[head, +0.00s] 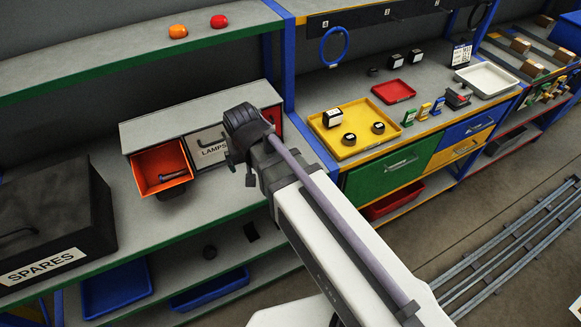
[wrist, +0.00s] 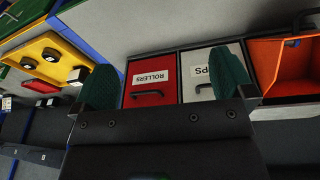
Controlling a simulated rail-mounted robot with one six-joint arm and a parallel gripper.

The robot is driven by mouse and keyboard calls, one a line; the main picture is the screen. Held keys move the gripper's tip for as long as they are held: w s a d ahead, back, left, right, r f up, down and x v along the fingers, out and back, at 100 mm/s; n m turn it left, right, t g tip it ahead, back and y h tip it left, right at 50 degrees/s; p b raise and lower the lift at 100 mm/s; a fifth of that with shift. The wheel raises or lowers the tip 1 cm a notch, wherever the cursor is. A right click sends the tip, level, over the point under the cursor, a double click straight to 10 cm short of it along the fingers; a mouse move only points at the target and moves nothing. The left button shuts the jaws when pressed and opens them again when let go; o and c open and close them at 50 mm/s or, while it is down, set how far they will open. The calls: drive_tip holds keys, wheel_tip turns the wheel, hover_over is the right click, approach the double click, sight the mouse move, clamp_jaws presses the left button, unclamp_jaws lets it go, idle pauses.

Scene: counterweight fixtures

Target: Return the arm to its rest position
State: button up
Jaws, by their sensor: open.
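My gripper (head: 240,168) is in front of the small drawer cabinet (head: 190,122) on the left bench, with my arm reaching in from the lower right. In the wrist view, my gripper (wrist: 165,85) has its two green finger pads wide apart with nothing between them. Behind the pads are the red ROLLERS drawer (wrist: 150,84) and the grey LAMPS drawer (wrist: 198,75), both shut. The orange drawer (head: 149,172) is pulled out, with a dark elongated item (head: 173,175) inside. My gripper stands to its right, apart from it.
A black SPARES box (head: 50,215) stands at the left. An upper shelf (head: 130,48) with an orange and a red item runs above the cabinet. A yellow tray (head: 350,146) lies on the right bench. Floor rails (head: 520,238) run at the lower right.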

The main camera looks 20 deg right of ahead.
drive_tip(key=s+d+g, duration=0.2)
drive_tip(key=s+d, duration=0.5)
drive_tip(key=d, duration=0.5)
drive_tip(key=shift+s+f+m+g+y, duration=0.2)
drive_tip(key=shift+s+m+g+y, duration=0.1)
drive_tip(key=shift+s+m, duration=0.1)
drive_tip(key=shift+d+f, duration=0.1)
drive_tip(key=shift+d, duration=0.05)
wheel_tip(320, 180, down, 11)
drive_tip(key=b, duration=1.1)
drive_tip(key=shift+f+b, duration=0.2)
drive_tip(key=shift+b, duration=0.1)
wheel_tip(320, 180, down, 27)
drive_tip(key=b, duration=2.7)
